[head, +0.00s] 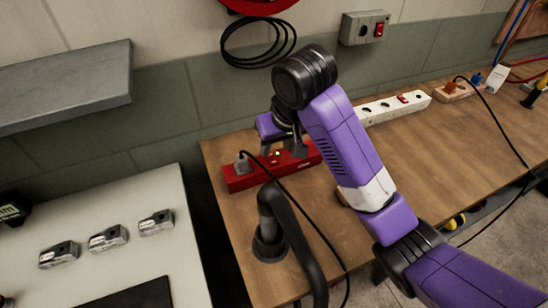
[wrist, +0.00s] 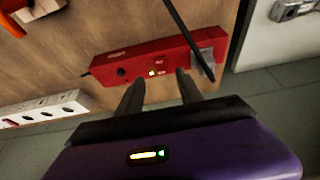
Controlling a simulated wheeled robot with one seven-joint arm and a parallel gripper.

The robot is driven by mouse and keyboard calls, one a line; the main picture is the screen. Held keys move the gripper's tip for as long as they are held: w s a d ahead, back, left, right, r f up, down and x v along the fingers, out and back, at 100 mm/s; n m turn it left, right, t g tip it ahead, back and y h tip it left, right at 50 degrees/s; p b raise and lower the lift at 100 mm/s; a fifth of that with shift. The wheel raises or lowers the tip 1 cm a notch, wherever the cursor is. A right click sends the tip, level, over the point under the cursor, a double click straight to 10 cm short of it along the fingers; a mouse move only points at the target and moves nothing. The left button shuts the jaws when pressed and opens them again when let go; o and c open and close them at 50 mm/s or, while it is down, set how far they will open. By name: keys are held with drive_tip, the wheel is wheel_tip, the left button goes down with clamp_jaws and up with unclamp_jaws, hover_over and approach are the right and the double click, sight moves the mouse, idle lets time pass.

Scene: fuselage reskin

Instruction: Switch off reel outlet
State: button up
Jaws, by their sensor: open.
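A wall outlet box (head: 365,28) with a red switch (head: 379,30) is at the top, right of a red reel (head: 258,4) with black cable loops (head: 258,45). A red power strip (head: 241,182) lies on the wooden bench; the wrist view also shows it (wrist: 135,58), with a small lit spot (wrist: 152,73) on it. The pictures do not label which one is the reel outlet. My gripper (head: 284,150) is open and empty, over the red strip. In the wrist view its two fingers (wrist: 160,88) point at the strip near the lit spot; contact cannot be told.
A grey plug (head: 242,163) with a black cable sits in the strip's left end. A white power strip (head: 392,107) with a red switch lies behind my arm. A black curved stand (head: 268,240) rises near the bench's left edge. A grey shelf (head: 65,85) juts out at left.

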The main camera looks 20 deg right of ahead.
sight(272, 158)
drive_tip(key=shift+x, duration=2.6)
clamp_jaws()
